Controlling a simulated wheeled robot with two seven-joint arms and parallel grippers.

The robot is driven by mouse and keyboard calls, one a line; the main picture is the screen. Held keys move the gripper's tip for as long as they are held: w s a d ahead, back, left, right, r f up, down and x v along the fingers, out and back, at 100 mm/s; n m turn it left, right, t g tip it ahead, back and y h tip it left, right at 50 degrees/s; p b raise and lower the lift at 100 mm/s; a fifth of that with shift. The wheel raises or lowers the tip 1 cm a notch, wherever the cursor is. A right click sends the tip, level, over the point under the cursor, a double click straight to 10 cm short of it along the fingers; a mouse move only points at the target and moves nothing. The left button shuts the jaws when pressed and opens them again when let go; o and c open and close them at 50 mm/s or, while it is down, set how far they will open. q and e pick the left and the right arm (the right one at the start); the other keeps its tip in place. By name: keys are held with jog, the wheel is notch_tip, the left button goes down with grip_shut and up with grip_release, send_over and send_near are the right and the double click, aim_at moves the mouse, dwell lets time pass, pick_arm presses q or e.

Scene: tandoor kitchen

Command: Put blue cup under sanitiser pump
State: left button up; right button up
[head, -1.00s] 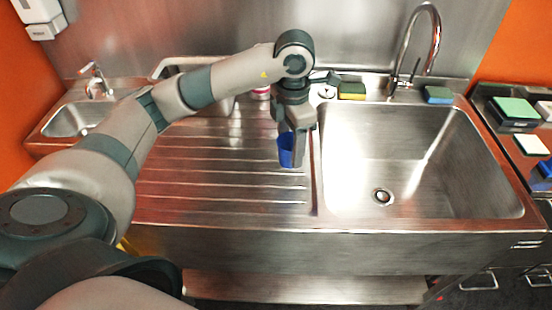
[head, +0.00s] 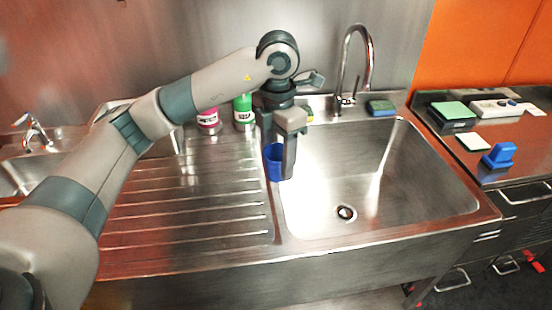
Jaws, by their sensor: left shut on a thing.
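The blue cup (head: 273,163) is held upright in my left gripper (head: 282,160), over the line between the ribbed drainboard and the sink basin. The gripper's fingers point down and are shut on the cup, hiding part of its right side. No sanitiser pump can be made out for certain. A green bottle (head: 244,112) and a pink-labelled bottle (head: 208,121) stand at the back of the drainboard, left of the gripper; their tops are partly hidden by my arm. My right gripper is not in view.
The sink basin (head: 400,190) is empty, with a curved tap (head: 345,80) behind it. A blue sponge (head: 381,108) lies on the back ledge. The right counter holds a green-topped block (head: 453,113), a white pad (head: 474,142) and a blue object (head: 499,156). The ribbed drainboard (head: 190,215) is clear.

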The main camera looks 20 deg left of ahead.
aim_at(275, 181)
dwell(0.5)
pick_arm(q)
jog(key=m, duration=0.1)
jog(key=s+f+m, duration=0.1)
jog(key=m, duration=0.3)
jog(key=s+f+m, duration=0.1)
jog(key=m, duration=0.1)
jog(key=shift+s+d+f+m, duration=0.1)
jog(key=shift+s+f+m, duration=0.05)
jog(key=shift+m, duration=0.25)
jog(key=s+f+m, duration=0.1)
jog(key=s+m, duration=0.1)
jog(key=m, duration=0.3)
jog(key=s+f+m, duration=0.1)
jog(key=m, duration=0.4)
jog(key=s+f+m, duration=0.2)
jog(key=m, duration=0.2)
jog(key=shift+s+d+f+m, duration=0.1)
jog(key=shift+s+d+m, duration=0.1)
jog(key=shift+s+m, duration=0.15)
jog(key=s+m, duration=0.1)
jog(key=m, duration=0.1)
jog(key=s+f+m, duration=0.1)
jog(key=m, duration=0.1)
jog(key=s+m, duration=0.1)
jog(key=m, duration=0.2)
jog(key=shift+f, duration=0.35)
